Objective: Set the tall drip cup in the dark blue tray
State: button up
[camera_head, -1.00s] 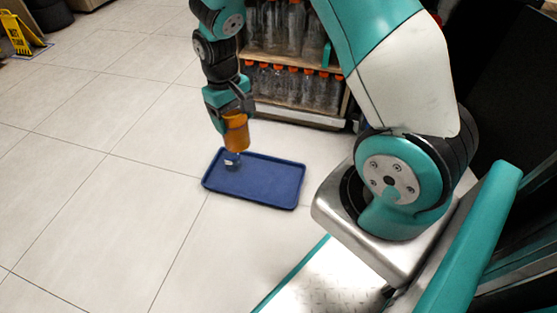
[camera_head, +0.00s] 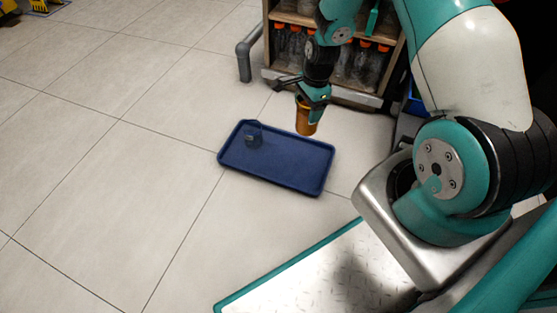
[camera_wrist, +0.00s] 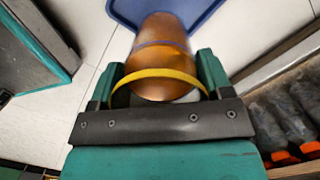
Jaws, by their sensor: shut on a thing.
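The tall drip cup (camera_head: 306,116) is amber-orange, and my gripper (camera_head: 312,96) is shut on it. In the head view it hangs roughly upright just beyond the right part of the tray's far edge. In the wrist view the cup (camera_wrist: 162,60) sits between the fingers of my gripper (camera_wrist: 160,85), with a yellow band across it. The dark blue tray (camera_head: 270,172) lies flat on the floor, and its edge also shows in the wrist view (camera_wrist: 125,12) beyond the cup. A small clear container (camera_head: 254,137) stands in the tray's far left part.
A shelf unit (camera_head: 345,94) with several orange-capped bottles stands behind my gripper. A grey bent pipe (camera_head: 245,62) rises from the floor left of the shelf. The tiled floor left of the tray is open. The tray's middle and right are bare.

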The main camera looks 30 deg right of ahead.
notch_tip(320, 180, down, 21)
jog(key=b, duration=1.1)
jog(key=shift+r+b, duration=0.2)
jog(key=shift+b, duration=0.15)
jog(key=o, duration=1.2)
jog(key=shift+c, duration=0.2)
jog(key=shift+r, duration=0.1)
